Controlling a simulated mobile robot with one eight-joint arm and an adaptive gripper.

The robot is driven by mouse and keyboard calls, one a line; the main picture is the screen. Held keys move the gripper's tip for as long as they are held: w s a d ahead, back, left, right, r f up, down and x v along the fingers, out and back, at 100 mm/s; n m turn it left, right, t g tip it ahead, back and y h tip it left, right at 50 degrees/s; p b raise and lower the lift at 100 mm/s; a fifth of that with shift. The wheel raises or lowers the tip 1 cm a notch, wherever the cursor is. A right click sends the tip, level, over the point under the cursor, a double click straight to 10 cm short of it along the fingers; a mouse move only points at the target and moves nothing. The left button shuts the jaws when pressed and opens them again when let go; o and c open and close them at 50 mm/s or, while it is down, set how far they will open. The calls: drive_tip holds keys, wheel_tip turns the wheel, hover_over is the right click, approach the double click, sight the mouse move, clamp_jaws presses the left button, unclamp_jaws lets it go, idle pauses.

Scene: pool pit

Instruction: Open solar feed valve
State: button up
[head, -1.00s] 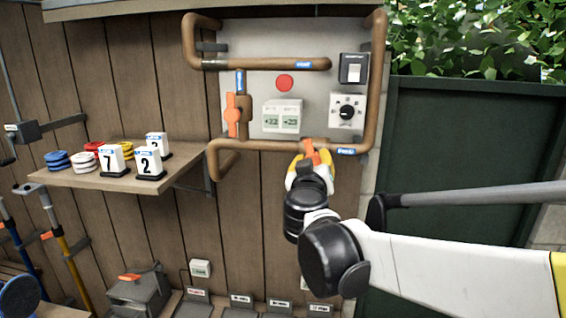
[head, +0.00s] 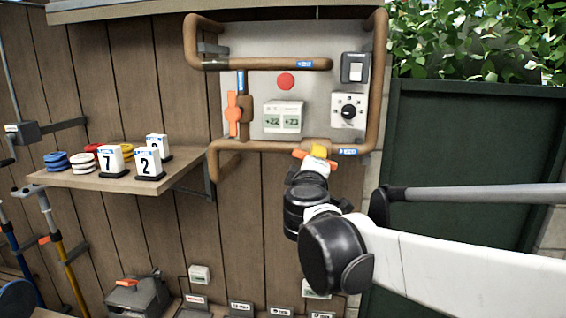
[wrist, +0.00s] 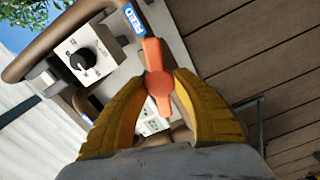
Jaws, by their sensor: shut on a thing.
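The orange handle of the feed valve (head: 328,166) sits on the lower copper pipe (head: 265,146), beside a blue label. In the head view it now lies roughly along that pipe. In the wrist view the same handle (wrist: 153,55) shows between my yellow fingers, next to the label reading FEED (wrist: 132,20). My gripper (head: 318,157) is shut on the handle, with one finger on each side of it. The wrist view shows my gripper (wrist: 160,90) close up. The valve body behind the handle is mostly hidden.
Another orange valve handle (head: 233,114) stands upright at left on the panel (head: 260,50). A red button (head: 286,82), a display box (head: 283,117), a rotary dial (head: 348,111) and a switch (head: 355,68) are nearby. A shelf (head: 75,183) with number blocks juts out at left.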

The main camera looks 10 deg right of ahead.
drive_tip(key=shift+n+b, duration=0.3)
drive_tip(key=shift+n, duration=1.4)
drive_tip(key=o, duration=1.2)
drive_tip(key=shift+w, duration=0.1)
drive_tip(key=shift+c, duration=0.2)
drive_tip(key=v, duration=1.2)
